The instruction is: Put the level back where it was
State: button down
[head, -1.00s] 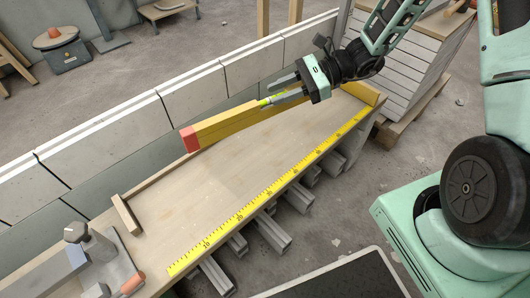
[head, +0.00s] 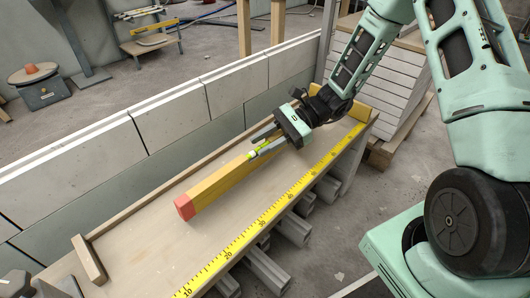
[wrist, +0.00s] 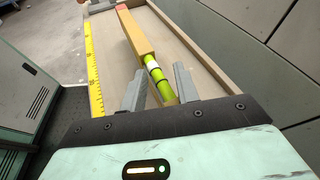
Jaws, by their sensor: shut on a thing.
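The level (head: 215,185) is a long yellow bar with a red end cap and a bright green vial section. My gripper (head: 262,143) is shut on it near the vial, with the red end pointing to the lower left. In the wrist view, the level (wrist: 138,38) runs away from between my gripper's fingers (wrist: 158,88), beside the green vial. The level is low over the wooden bench (head: 150,235), roughly along its length. I cannot tell whether it touches the bench top. Its near end is partly hidden by my gripper.
A yellow measuring strip (head: 255,228) runs along the bench's front edge. A wooden stop (head: 88,260) and a thin back rail (head: 150,200) bound the top. A pale block wall (head: 175,115) stands close behind. A low stand (head: 150,45) holds a yellow bar in the background.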

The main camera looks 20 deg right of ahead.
notch_tip(320, 180, down, 2)
jog(key=shift+f+b, duration=0.2)
jog(key=shift+b, duration=0.15)
jog(key=shift+r, duration=0.1)
jog(key=c, duration=1)
grip_release()
jog(key=shift+c, duration=0.2)
